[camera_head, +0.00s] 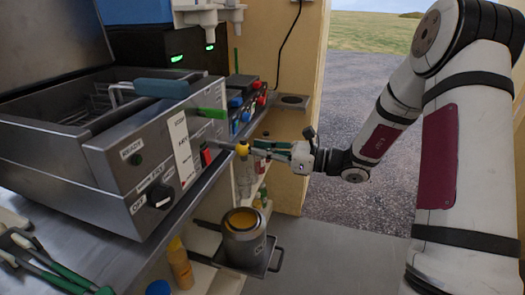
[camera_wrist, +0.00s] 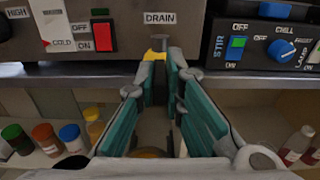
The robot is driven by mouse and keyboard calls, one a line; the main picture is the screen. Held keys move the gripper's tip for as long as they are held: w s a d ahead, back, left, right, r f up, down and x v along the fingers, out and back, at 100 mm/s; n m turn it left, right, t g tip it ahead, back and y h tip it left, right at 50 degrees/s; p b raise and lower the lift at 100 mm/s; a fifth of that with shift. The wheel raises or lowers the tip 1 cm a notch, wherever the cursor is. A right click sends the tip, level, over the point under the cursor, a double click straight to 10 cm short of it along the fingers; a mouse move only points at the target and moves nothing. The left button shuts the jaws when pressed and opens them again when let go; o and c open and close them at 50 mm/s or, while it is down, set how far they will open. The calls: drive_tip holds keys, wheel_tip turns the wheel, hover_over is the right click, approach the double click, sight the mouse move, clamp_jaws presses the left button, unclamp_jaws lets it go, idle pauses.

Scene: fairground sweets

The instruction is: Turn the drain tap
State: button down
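The drain tap (camera_head: 242,148) is a small yellow-ended fitting on the front of the steel fryer, below a green handle-like piece. In the wrist view the tap's yellow part (camera_wrist: 155,56) shows under the DRAIN label (camera_wrist: 165,18), at the fingertips. My gripper (camera_head: 262,148) points at the tap from the right. In the wrist view its green-padded fingers (camera_wrist: 162,70) are partly apart, with a narrow gap between the tips. The tips are at or just short of the tap; I cannot tell whether they touch it.
A metal pot (camera_head: 244,245) with amber contents stands below the fryer. The fryer front has a black knob (camera_head: 160,196) and a red switch (camera_wrist: 102,36). A neighbouring unit has a blue knob (camera_wrist: 281,49). Bottles and jars (camera_wrist: 45,138) stand on the shelf below.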

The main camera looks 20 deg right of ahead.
drive_tip(key=shift+r+m+p, duration=0.1)
drive_tip(key=shift+m+p, duration=0.2)
drive_tip(key=shift+p, duration=0.2)
drive_tip(key=shift+m+p, duration=0.6)
drive_tip(key=shift+p, duration=0.3)
drive_tip(key=m+p, duration=0.2)
drive_tip(key=p, duration=0.1)
drive_tip(key=shift+d, duration=0.1)
drive_tip(key=m+p, duration=0.4)
drive_tip(key=m, duration=0.1)
drive_tip(key=shift+w+d+m+p, duration=0.1)
drive_tip(key=shift+m+p, duration=0.25)
drive_tip(key=shift+m, duration=0.05)
drive_tip(key=m, duration=0.1)
drive_tip(key=m+p, duration=0.1)
drive_tip(key=m, duration=0.1)
drive_tip(key=m+p, duration=0.1)
drive_tip(key=shift+f+m, duration=0.25)
drive_tip(key=shift+m, duration=0.05)
drive_tip(key=shift+w+f+m+p, duration=0.15)
drive_tip(key=shift+m+p, duration=0.2)
drive_tip(key=shift+m, duration=1.45)
drive_tip(key=c, duration=1.7)
unclamp_jaws()
